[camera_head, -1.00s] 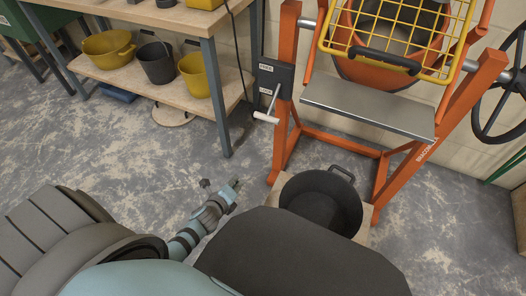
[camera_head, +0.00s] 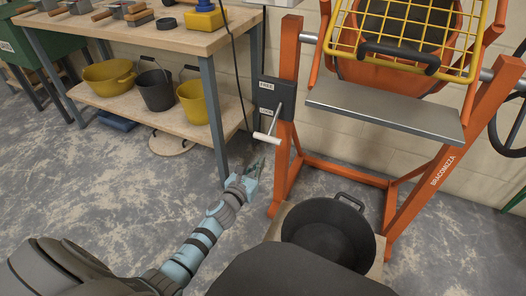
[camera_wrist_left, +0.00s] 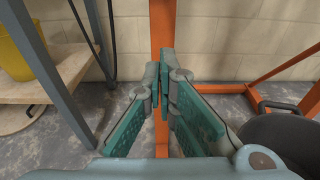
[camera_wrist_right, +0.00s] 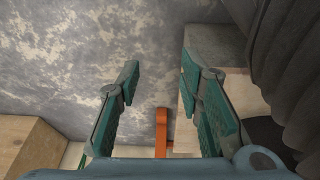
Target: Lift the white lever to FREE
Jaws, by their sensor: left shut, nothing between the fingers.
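The white lever (camera_head: 266,138) is a pale grip on a thin metal rod, on a dark plate (camera_head: 268,98) fixed to the orange frame's left post. The plate reads FREE above and LOCK below. The grip hangs low, just under the LOCK label. My left gripper (camera_head: 256,168) is shut and empty, a little below the grip in the picture and apart from it. In the left wrist view, its fingertips (camera_wrist_left: 164,90) meet in front of the orange post; the lever does not show there. My right gripper (camera_wrist_right: 158,75) is open and empty above the floor in its wrist view.
A black tub (camera_head: 328,238) stands on a board at the frame's foot. A workbench (camera_head: 150,38) with buckets on its lower shelf is at the left, its grey leg near my left gripper. The orange mixer (camera_head: 395,80) with a yellow grate is at the right.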

